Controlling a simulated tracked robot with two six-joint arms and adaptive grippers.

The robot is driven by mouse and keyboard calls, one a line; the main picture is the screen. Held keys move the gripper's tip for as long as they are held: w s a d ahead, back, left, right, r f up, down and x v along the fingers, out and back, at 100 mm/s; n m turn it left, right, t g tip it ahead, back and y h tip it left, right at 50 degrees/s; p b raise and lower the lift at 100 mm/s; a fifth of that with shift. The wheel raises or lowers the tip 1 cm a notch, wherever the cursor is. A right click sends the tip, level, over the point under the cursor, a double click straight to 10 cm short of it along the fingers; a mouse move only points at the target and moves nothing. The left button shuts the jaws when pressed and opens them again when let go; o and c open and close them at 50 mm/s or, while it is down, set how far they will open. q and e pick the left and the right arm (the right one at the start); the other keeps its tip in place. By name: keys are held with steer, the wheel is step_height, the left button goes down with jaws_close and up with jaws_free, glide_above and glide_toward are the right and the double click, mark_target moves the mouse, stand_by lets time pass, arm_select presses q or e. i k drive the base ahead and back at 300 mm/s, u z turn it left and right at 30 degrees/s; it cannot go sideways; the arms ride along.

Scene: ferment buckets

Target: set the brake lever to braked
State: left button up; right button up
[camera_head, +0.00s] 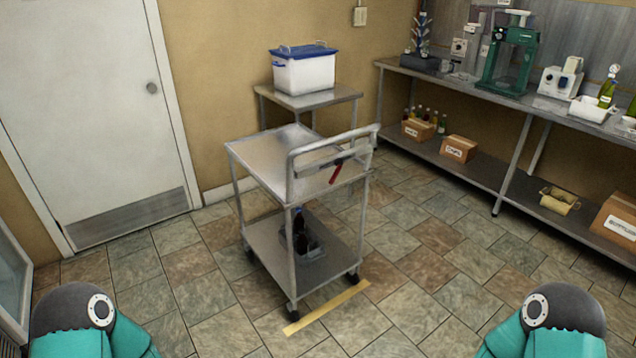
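A red brake lever (336,173) hangs at the handle end of the metal cart (262,160), just under the push handle (330,143). The lever slants down to the left from a dark bracket below the handle bar. The cart stands on the tiled floor in the middle of the view. My two arms show only as teal and dark joints at the bottom left and bottom right corners. Neither gripper is in view, and nothing of mine touches the cart.
A yellow floor strip (326,306) lies by the cart's near wheels. Dark bottles (299,232) stand on its lower shelf. A blue-lidded bin (304,72) sits on a side table (318,99) behind. A long workbench (470,92) runs along the right. Open floor lies in front.

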mark_target(339, 162)
steer(key=z, duration=0.05)
steer(key=i, duration=1.6)
steer(key=z, duration=0.5)
